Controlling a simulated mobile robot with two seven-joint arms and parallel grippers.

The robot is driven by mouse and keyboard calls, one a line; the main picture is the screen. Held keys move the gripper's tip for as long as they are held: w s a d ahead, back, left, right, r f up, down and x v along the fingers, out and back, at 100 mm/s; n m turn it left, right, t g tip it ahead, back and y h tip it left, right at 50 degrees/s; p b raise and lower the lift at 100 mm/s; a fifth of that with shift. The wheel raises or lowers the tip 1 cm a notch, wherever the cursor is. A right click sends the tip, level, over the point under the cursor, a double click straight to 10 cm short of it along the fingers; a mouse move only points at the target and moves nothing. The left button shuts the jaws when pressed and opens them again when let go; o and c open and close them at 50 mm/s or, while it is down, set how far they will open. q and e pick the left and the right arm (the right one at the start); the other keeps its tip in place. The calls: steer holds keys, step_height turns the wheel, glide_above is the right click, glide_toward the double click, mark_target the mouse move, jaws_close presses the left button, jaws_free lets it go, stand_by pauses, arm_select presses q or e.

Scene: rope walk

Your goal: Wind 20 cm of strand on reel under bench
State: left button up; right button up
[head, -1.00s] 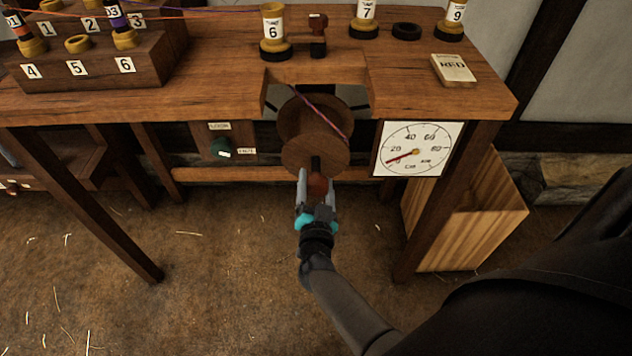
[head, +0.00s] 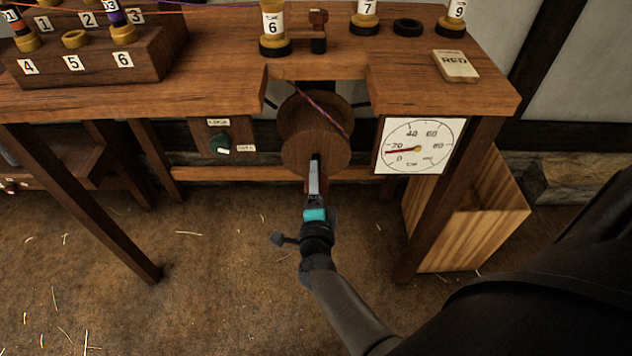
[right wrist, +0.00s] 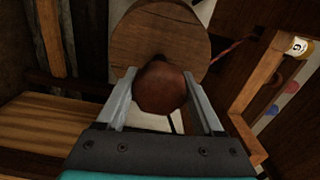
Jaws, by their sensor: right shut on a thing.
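The wooden reel (head: 305,143) hangs under the bench (head: 215,72), with a red-purple strand (head: 325,112) running down onto it through the bench's cut-out. My right gripper (head: 315,168) is at the reel's front, below its centre. In the right wrist view, its fingers (right wrist: 160,98) are on both sides of a round brown crank knob (right wrist: 160,88), shut on it, with the reel's flange (right wrist: 185,40) behind. The dial (head: 440,135), marked in cm, has its red needle a little short of 20. My left gripper is not in view.
A green knob (head: 219,143) on a labelled plate, one label reading LOCK, is left of the reel. A wooden bin (head: 465,225) stands below the dial. Numbered bobbins (head: 274,30) and a RED card (head: 455,66) are on the bench.

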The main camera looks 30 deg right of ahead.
steer(key=shift+m, duration=1)
steer(key=m+b, duration=0.1)
steer(key=m, duration=0.2)
steer(key=shift+m, duration=0.4)
steer(key=m+b, duration=0.1)
steer(key=m, duration=0.1)
steer(key=shift+m+b, duration=0.3)
steer(key=shift+m, duration=0.1)
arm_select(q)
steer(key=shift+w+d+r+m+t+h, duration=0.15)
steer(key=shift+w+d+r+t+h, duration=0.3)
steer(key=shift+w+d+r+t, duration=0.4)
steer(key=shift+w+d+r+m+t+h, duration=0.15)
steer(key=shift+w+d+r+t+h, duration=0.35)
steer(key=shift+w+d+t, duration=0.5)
arm_select(e)
steer(key=shift+m, duration=0.9)
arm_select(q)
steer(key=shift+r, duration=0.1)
arm_select(e)
steer(key=shift+r, duration=0.1)
steer(key=o, duration=1.4)
steer(key=shift+c, duration=0.2)
